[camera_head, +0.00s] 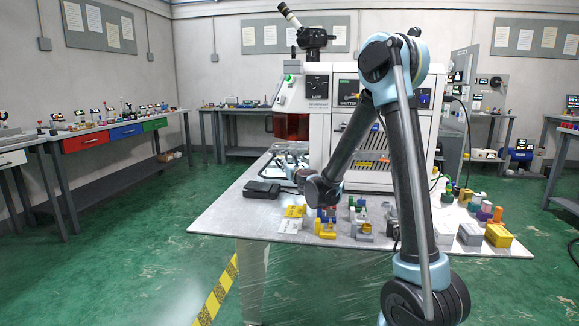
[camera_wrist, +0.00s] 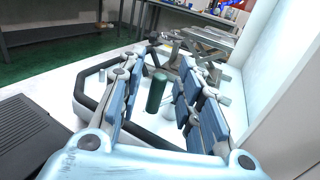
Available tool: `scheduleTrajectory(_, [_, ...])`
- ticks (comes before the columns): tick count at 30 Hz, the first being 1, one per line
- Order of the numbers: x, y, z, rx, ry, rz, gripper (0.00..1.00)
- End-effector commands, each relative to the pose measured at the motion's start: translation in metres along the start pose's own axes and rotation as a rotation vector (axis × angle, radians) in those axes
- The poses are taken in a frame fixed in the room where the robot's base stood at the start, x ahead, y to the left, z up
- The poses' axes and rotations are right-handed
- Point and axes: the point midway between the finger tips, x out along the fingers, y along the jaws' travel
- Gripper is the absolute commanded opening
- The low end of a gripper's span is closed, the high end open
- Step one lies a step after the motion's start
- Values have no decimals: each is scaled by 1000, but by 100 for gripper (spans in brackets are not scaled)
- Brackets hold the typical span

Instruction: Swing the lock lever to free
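In the wrist view, a dark green upright cylinder (camera_wrist: 156,92) stands between the two blue-padded fingers of my gripper (camera_wrist: 161,66). It may be the grip of the lock lever, but I cannot tell for sure. My gripper is open, with a visible gap to the fingers on both sides of the cylinder. A black angular frame (camera_wrist: 84,103) and grey metal clamp-like parts (camera_wrist: 208,50) lie around and beyond it on a white surface. In the head view, my arm reaches to the left of the white machine (camera_head: 345,88), and little of my gripper shows.
A black flat box (camera_head: 262,188) lies on the table (camera_head: 222,213) left of my gripper. It shows at the wrist view's lower left (camera_wrist: 30,135). A white wall (camera_wrist: 285,75) stands close on the right there. Several small coloured blocks (camera_head: 326,228) stand near the table's front.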

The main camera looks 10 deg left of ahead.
Motion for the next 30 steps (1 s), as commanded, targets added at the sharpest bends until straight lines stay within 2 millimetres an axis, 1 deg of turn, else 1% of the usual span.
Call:
scheduleTrajectory(4, [9,0,0,0,0,0,32])
scheduleTrajectory(13, [10,0,0,0,0,-1,32])
scheduleTrajectory(14, [10,0,0,0,0,-1,28])
scheduleTrajectory(15, [10,0,0,0,0,-1,19])
scheduleTrajectory(17, [10,0,0,0,0,-1,5])
scheduleTrajectory(18, [10,0,0,0,0,-1,0])
scheduleTrajectory(30, [11,-1,0,0,0,-22,0])
